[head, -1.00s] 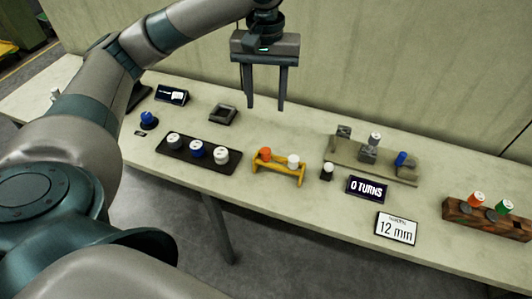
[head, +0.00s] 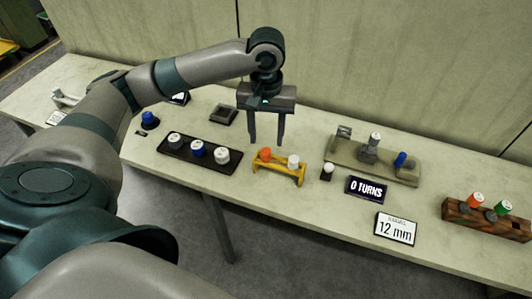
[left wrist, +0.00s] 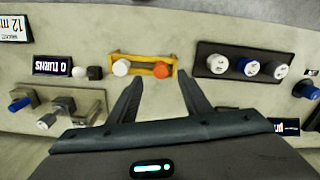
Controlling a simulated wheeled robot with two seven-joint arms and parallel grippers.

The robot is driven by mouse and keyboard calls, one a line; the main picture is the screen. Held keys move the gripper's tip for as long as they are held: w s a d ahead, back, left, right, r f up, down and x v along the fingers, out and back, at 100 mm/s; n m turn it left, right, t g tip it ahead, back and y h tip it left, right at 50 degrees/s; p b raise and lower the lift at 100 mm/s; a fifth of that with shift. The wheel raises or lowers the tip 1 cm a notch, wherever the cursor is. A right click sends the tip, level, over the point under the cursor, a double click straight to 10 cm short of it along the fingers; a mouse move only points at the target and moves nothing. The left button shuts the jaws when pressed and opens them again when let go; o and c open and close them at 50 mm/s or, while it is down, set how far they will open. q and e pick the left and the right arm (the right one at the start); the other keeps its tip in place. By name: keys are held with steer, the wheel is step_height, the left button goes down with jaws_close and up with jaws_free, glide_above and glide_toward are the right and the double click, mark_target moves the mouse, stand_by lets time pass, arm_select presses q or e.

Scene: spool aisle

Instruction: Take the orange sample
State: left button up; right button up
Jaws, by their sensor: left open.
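The orange sample (head: 264,154) sits at the left end of a small yellow rack (head: 281,174), with a white sample (head: 293,161) at the right end. My left gripper (head: 266,143) is open and empty, fingers pointing down, above and slightly behind the orange sample in the head view. In the left wrist view, the orange sample (left wrist: 161,69) shows between and just beyond the fingertips (left wrist: 159,77), apart from them. The white sample (left wrist: 121,67) lies outside the fingers there. My right gripper is not in view.
A black tray (head: 184,160) with several capped pieces lies left of the rack. A grey fixture (head: 372,167), a "0 TURNS" display (head: 367,188) and a "12 mm" sign (head: 396,229) lie right. A wooden block (head: 455,213) holds red-orange and green pieces. The wall stands behind.

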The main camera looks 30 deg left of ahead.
mark_target(266, 150)
arm_select(q)
steer(key=shift+f, duration=0.15)
steer(key=shift+a+f+p, duration=0.1)
steer(key=shift+f+p, duration=0.2)
steer(key=shift+f, duration=0.4)
steer(key=shift+w+a+f+p, duration=0.15)
steer(key=shift+f+p, duration=0.2)
steer(key=shift+f, duration=1.55)
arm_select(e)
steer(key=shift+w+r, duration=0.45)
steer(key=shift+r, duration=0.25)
arm_select(q)
steer(key=c, duration=1.1)
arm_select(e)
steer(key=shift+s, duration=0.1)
arm_select(q)
steer(key=shift+c, duration=0.2)
